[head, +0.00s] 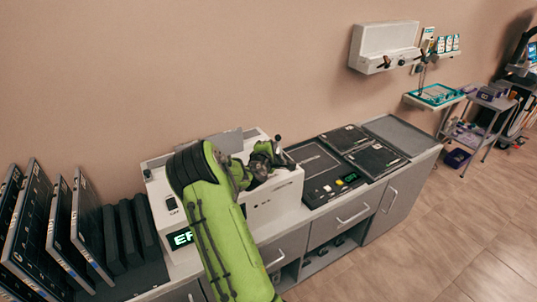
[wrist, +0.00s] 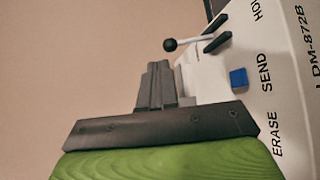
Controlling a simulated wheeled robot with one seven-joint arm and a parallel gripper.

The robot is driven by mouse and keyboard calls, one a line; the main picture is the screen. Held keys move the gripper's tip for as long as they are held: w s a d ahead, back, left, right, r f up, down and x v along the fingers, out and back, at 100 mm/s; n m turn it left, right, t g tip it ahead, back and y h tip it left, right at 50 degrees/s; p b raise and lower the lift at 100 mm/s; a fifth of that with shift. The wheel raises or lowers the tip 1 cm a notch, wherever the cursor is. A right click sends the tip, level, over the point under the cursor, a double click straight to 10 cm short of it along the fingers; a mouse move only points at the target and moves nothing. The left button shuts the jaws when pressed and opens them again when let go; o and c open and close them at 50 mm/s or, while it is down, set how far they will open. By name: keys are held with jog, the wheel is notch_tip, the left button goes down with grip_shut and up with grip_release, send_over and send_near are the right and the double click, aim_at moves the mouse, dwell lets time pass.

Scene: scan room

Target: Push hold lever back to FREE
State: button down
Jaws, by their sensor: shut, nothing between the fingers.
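The hold lever (wrist: 192,42) has a black ball knob on a pale rod rising from a dark slot beside partly cut-off lettering "HO". In the head view its dark knob (head: 278,138) appears to stick up just right of my gripper. My gripper (wrist: 157,68) is shut and empty. Its fingertips are below the lever in the wrist picture, apart from it. In the head view my gripper (head: 268,158) is over the white machine (head: 288,195), partly hidden behind my green arm. The FREE marking is not visible.
A blue button (wrist: 238,78) sits near "SEND", with "ERASE" beyond. A green display (head: 181,238) is partly covered by my arm. Dark panels (head: 85,225) stand at left. Flat black plates (head: 345,150) lie on the counter at right. The wall is behind.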

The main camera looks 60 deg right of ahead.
jog(key=v, duration=0.3)
jog(key=r+v, duration=0.1)
jog(key=v, duration=0.1)
jog(key=shift+w+a, duration=0.3)
